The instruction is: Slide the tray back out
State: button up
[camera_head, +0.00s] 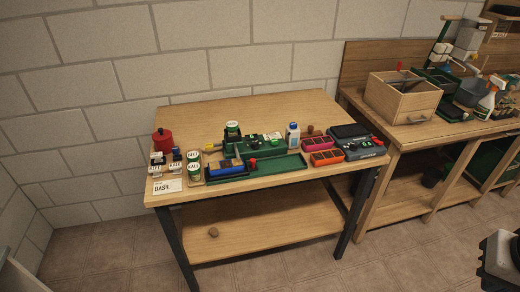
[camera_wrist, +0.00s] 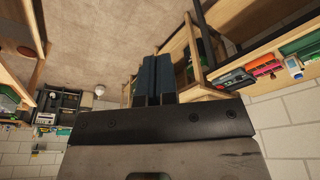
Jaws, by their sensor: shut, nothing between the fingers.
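A long, low green tray (camera_head: 285,167) lies along the front part of the wooden table in the head view. A blue block (camera_head: 226,169) is at its left part. A raised green piece (camera_head: 262,147) stands behind it; I cannot tell whether the two are joined. My gripper (camera_wrist: 153,100) shows in the wrist view, its two dark fingers together and empty, well away from the table. The wrist view is turned over, with the table items small at its right edge. My gripper's fingers do not show in the head view.
Green-banded cups (camera_head: 194,170) and a BASIL card (camera_head: 167,187) are left of the tray. A red pot (camera_head: 163,141) stands behind them. The table's back is bare.

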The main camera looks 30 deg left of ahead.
jog(key=o, duration=0.5)
jog(key=shift+w, duration=0.1)
jog(key=shift+c, duration=0.2)
jog(key=shift+o, duration=0.6)
jog(key=shift+w+a+r, duration=0.15)
jog(key=shift+w+a, duration=0.05)
jog(key=shift+w, duration=0.05)
jog(key=w+a+g, duration=0.1)
jog(key=w+a, duration=2.3)
jog(key=a, duration=0.1)
jog(key=shift+g, duration=0.8)
jog(key=w+a+f, duration=0.1)
jog(key=a+f, duration=0.4)
jog(key=a, duration=0.6)
jog(key=w+a+f, duration=0.1)
jog(key=a+f, duration=0.4)
jog(key=a, duration=0.7)
jog(key=w+a+f, duration=0.1)
jog(key=a+f, duration=0.4)
jog(key=a, duration=0.7)
jog(key=shift+a+f, duration=0.15)
jog(key=shift+a, duration=0.05)
